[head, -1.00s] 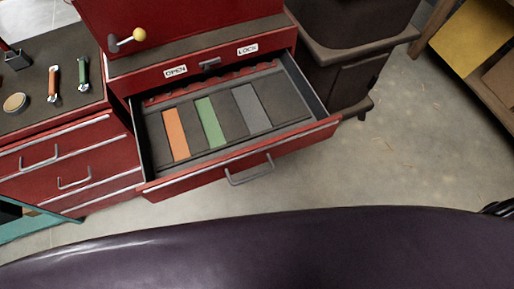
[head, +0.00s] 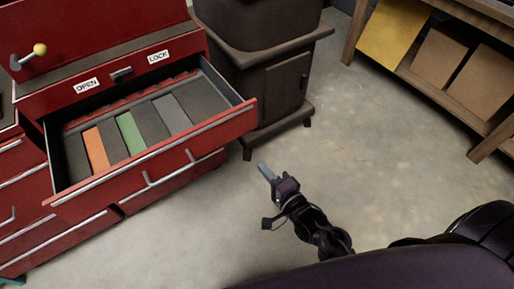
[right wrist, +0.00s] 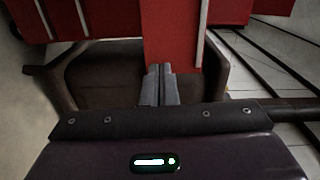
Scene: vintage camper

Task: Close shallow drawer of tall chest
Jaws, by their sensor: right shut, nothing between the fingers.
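The tall red chest stands at the left in the head view, and its shallow drawer (head: 160,163) is pulled out. The drawer's dark inside holds orange, green and grey strips, and a bar handle (head: 168,170) runs across its red front. My right gripper (head: 264,170) is to the right of the drawer front, apart from it, over the floor. It is shut and empty. In the right wrist view its fingertips (right wrist: 160,72) are together, with red panels behind them. My left gripper is out of view.
A dark brown stove-like cabinet (head: 277,90) on short legs stands right of the chest. A wooden shelf (head: 470,95) with boxes is at the far right. The concrete floor (head: 380,150) between them is clear. A yellow-knobbed lever (head: 32,55) is on the chest.

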